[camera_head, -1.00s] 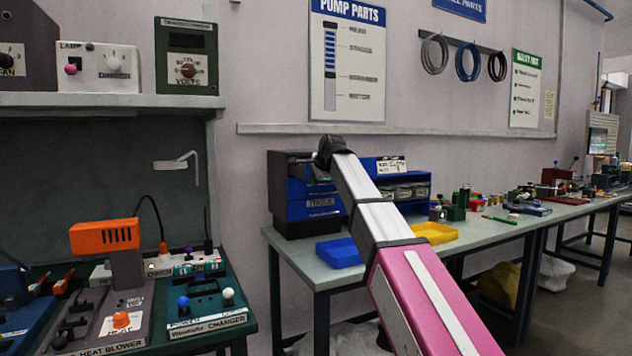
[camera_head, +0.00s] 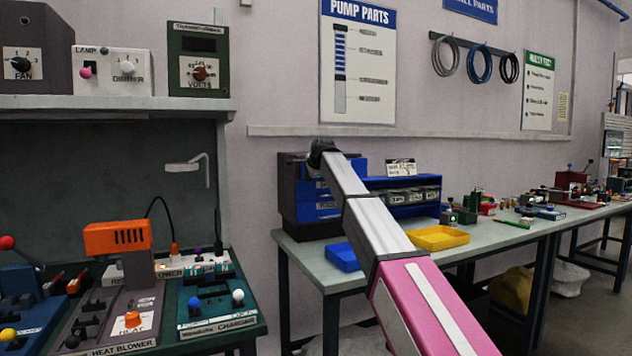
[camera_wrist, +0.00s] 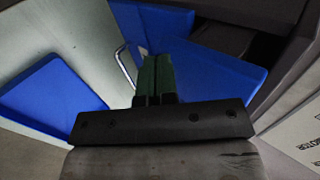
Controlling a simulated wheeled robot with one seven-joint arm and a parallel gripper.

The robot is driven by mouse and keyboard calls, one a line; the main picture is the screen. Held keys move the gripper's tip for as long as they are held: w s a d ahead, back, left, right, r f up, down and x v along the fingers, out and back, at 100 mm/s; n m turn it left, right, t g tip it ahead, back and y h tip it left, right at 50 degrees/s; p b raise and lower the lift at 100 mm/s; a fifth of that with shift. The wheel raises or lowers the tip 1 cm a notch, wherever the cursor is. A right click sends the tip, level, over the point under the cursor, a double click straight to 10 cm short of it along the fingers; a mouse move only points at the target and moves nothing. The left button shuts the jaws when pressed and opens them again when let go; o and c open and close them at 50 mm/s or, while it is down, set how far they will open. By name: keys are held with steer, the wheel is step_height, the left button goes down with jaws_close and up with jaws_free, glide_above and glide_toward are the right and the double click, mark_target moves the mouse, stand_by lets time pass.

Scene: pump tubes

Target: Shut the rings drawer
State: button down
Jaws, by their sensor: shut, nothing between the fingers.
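A dark cabinet (camera_head: 293,187) with blue drawers (camera_head: 316,208) stands on the bench's left end. Drawer labels are partly covered by my arm, and I cannot read which is the rings drawer. In the wrist view a blue drawer panel (camera_wrist: 208,78) stands out from the dark cabinet body (camera_wrist: 255,12), with a dark gap behind it. Another blue panel (camera_wrist: 150,22) is beside it, and a thin metal handle (camera_wrist: 123,68) shows left of the fingers. My gripper (camera_wrist: 155,60) is shut and empty, its green fingertips over the blue panels. Contact cannot be told. My arm hides the fingertips in the head view.
A blue tray (camera_head: 342,257) lies on the bench in front of the cabinet; it also shows in the wrist view (camera_wrist: 50,95). A yellow tray (camera_head: 438,238) and a blue bin rack (camera_head: 405,211) are to the right. A control bench (camera_head: 215,340) stands at the left.

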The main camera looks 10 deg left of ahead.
steer(key=w+a, duration=0.2)
steer(key=w, duration=0.1)
steer(key=w+a, duration=0.1)
steer(key=w, duration=0.1)
steer(key=shift+a, duration=0.25)
steer(key=shift+w+r, duration=0.1)
